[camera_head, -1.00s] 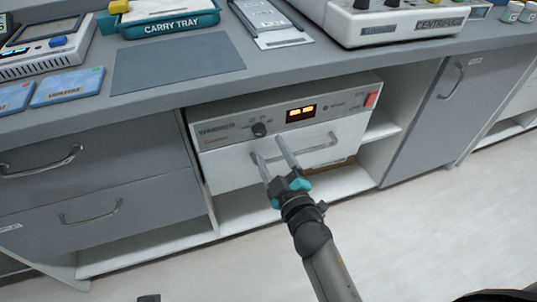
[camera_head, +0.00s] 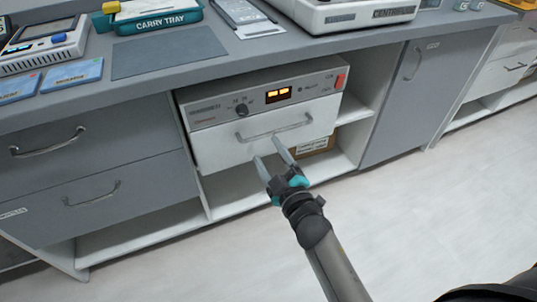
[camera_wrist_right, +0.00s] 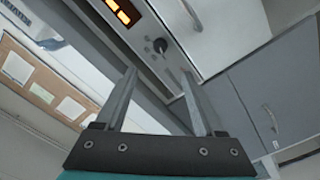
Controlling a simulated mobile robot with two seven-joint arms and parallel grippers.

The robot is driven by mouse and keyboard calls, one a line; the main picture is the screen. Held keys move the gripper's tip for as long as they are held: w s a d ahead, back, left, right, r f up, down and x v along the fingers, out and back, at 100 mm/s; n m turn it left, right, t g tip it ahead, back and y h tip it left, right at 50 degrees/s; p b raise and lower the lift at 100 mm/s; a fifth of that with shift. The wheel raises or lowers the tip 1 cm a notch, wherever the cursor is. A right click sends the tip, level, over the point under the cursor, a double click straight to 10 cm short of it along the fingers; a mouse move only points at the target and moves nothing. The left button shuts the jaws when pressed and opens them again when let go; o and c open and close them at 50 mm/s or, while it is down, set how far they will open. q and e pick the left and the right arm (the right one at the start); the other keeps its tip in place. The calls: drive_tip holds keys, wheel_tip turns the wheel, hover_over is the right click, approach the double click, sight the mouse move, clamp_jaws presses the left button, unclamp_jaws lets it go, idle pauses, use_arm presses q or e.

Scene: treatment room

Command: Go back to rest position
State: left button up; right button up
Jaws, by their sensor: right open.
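My right gripper (camera_head: 269,165) is open and empty in front of the white warmer drawer (camera_head: 235,148), a little below its bar handle (camera_head: 276,129). Its two fingers look apart from the handle. The warmer's panel (camera_head: 262,100) above has a lit orange display (camera_head: 278,95) and a dark knob. In the right wrist view the open fingers (camera_wrist_right: 158,80) show with nothing between them, and part of the warmer (camera_wrist_right: 165,50) is beyond. My left gripper does not show.
The grey counter (camera_head: 240,62) above carries a carry tray (camera_head: 158,16), a centrifuge (camera_head: 345,12), a grey mat (camera_head: 168,52) and blue packs (camera_head: 72,75). Grey drawers (camera_head: 90,155) stand left, a grey cabinet door (camera_head: 400,105) right. A box (camera_head: 313,147) lies under the warmer. The floor (camera_head: 430,210) is clear.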

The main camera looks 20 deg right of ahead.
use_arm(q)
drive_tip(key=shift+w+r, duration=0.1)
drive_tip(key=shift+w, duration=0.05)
use_arm(e)
drive_tip(key=shift+f, duration=0.1)
